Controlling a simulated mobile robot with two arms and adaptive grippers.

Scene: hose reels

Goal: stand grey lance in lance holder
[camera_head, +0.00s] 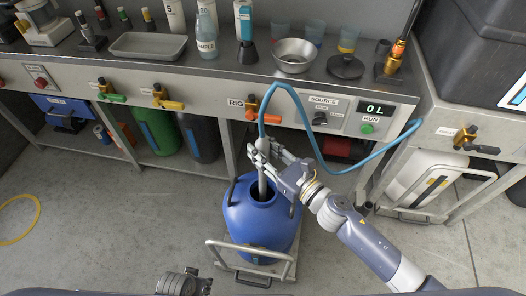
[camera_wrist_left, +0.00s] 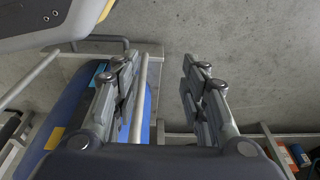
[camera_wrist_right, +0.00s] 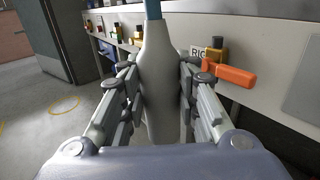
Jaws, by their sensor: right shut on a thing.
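The grey lance (camera_head: 262,184) is upright in my right gripper (camera_head: 263,160), with a blue hose leading from its top. Its lower end shows at the dark mouth of a blue drum (camera_head: 240,222); how deep it reaches is hidden. In the right wrist view, the lance's thick body (camera_wrist_right: 160,95) lies between the right gripper's fingers (camera_wrist_right: 160,78). My left gripper (camera_head: 184,283) is low at the front, left of the drum; the left wrist view shows its fingers (camera_wrist_left: 156,75) apart and empty. I cannot tell which thing is the lance holder.
The blue hose (camera_head: 318,152) loops to the right in front of the bench panel. The drum stands on a metal trolley (camera_head: 222,266). Bottles, a steel bowl (camera_head: 295,55) and a grey tray (camera_head: 148,46) crowd the bench. An orange-handled valve (camera_head: 264,118) sticks out above the drum. Floor at left is mostly clear.

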